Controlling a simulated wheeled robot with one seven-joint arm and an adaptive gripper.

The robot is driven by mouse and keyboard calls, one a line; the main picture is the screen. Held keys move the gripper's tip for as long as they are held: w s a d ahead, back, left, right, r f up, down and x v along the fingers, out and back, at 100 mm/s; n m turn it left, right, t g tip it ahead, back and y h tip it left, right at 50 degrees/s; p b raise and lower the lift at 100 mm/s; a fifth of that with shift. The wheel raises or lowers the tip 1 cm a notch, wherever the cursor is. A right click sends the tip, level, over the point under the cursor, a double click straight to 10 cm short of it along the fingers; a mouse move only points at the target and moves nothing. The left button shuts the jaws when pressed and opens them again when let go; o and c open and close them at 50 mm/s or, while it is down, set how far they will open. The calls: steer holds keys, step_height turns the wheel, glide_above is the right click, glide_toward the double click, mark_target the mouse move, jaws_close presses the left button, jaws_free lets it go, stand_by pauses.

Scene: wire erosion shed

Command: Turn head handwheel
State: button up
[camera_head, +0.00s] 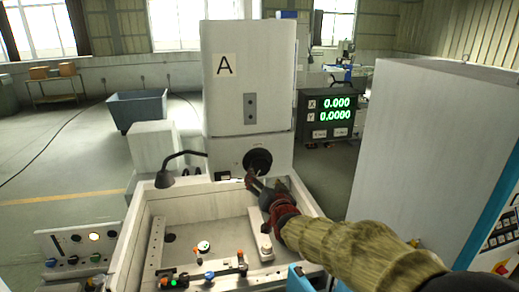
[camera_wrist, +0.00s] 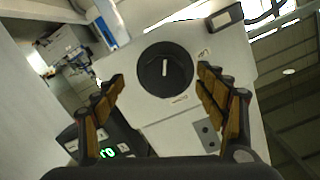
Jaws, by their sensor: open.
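The head handwheel (camera_head: 257,161) is a round black wheel on the front of the white machine head (camera_head: 248,70) marked "A". In the wrist view the handwheel (camera_wrist: 166,69) shows as a dark disc with a pale bar across its middle. My gripper (camera_head: 262,183) is in front of the handwheel, just below it in the head view. In the wrist view my gripper (camera_wrist: 160,88) is open, with one finger on each side of the handwheel in the picture. Nothing is between the fingers, and I see no contact with the wheel.
A work tank (camera_head: 215,222) with clamps and fittings lies below the head. A black lamp (camera_head: 166,178) bends over its left edge. A readout (camera_head: 330,115) shows 0.000 and 0.0000. A tall white cabinet (camera_head: 420,150) stands close on the right.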

mark_target(261, 168)
steer(key=n, duration=0.2)
steer(key=shift+f+n, duration=0.3)
steer(key=shift+f, duration=0.05)
steer(key=shift+w+a+r+n+t+p, duration=0.25)
steer(key=shift+w+a+r+n, duration=0.1)
steer(key=shift+w+n, duration=0.75)
steer(key=shift+w+a+r+n+t+p, duration=0.2)
steer(key=shift+w+a+r+n, duration=0.15)
steer(key=shift+w+n, duration=0.7)
steer(key=shift+w+a+r+n+t+p, duration=0.3)
steer(key=shift+w+n, duration=0.35)
steer(key=shift+w, duration=0.8)
steer(key=shift+c, duration=0.7)
steer(key=c, duration=1)
